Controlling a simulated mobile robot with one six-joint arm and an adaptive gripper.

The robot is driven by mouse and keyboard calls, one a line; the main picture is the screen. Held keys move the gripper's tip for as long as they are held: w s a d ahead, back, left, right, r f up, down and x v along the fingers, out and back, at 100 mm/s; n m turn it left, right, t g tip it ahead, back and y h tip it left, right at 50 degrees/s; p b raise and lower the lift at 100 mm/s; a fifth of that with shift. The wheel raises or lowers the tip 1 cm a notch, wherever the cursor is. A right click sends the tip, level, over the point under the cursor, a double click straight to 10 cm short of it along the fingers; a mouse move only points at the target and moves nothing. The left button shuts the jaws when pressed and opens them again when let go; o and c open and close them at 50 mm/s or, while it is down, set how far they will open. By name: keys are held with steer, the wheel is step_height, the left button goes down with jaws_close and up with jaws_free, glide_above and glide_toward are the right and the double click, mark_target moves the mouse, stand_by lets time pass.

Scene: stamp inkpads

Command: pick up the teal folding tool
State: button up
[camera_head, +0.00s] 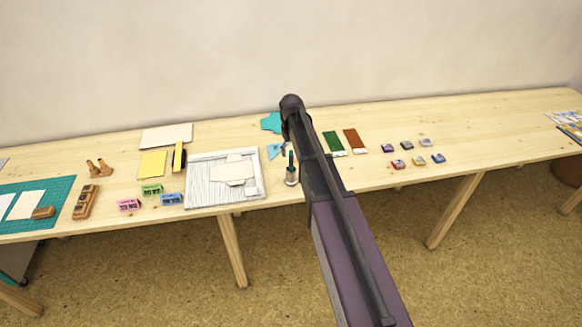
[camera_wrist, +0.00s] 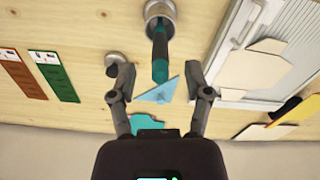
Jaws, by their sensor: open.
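A slim teal and dark tool (camera_wrist: 160,58), the one that looks most like the folding tool, stands in a round metal cup (camera_wrist: 158,10). In the head view the tool (camera_head: 291,158) rises upright from the cup (camera_head: 291,176), just left of my arm. My gripper (camera_wrist: 158,78) is open, its fingers apart. In the wrist view the tool's teal end appears between the fingertips, with gaps on both sides; I cannot tell the height between them. In the head view my arm hides the gripper's fingers.
A light blue triangle (camera_wrist: 160,91) and a teal flat piece (camera_wrist: 146,122) lie close by. A ridged white board (camera_head: 200,192) with cream card is left of the cup. Green (camera_head: 333,141) and brown (camera_head: 351,138) strips lie right. A grey round object (camera_wrist: 115,58) is near one finger.

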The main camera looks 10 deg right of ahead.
steer(key=shift+f+b, duration=0.7)
steer(key=shift+f, duration=0.35)
jaws_close()
